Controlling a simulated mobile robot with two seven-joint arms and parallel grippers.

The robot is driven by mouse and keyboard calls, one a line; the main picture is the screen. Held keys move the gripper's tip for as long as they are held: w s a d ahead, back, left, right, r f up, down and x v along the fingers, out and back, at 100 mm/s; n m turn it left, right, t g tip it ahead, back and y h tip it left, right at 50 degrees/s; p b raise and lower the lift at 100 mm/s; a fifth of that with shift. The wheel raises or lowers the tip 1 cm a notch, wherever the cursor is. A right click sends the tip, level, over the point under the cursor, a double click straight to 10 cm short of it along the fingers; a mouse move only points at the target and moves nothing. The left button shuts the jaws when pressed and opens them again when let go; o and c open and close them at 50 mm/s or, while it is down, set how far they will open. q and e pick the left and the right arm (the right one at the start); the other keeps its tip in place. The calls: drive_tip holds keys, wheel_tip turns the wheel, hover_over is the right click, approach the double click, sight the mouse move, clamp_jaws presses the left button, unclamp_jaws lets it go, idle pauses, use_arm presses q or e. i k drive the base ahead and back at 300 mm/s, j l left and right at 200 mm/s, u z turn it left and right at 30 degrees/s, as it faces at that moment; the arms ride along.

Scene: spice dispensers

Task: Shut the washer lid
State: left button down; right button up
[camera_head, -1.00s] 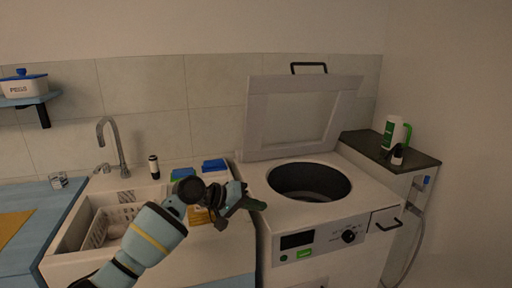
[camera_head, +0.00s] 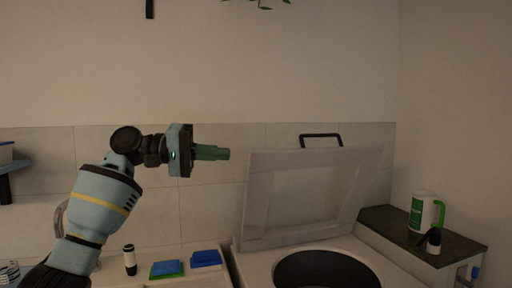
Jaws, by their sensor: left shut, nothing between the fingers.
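The washer (camera_head: 255,262) stands at the lower right with its round dark drum opening (camera_head: 325,271) showing. Its white framed lid (camera_head: 258,200) is raised and leans back towards the tiled wall, with a black handle (camera_head: 321,137) on its top edge. My left gripper (camera_head: 227,154) is shut and empty. It is raised to the left of the lid, at about the height of the lid's top edge, with its green fingers pointing right and apart from the lid. The right gripper is not in view. The washer's front is below the frame.
A dark shelf (camera_head: 455,241) right of the washer holds a white and green jug (camera_head: 422,212) and a small black-topped item (camera_head: 433,240). Blue and green sponges (camera_head: 206,259) and a small bottle (camera_head: 130,260) are by the sink. The space above the washer is free.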

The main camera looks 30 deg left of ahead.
sight(262, 164)
drive_tip(key=i+j, duration=0.7)
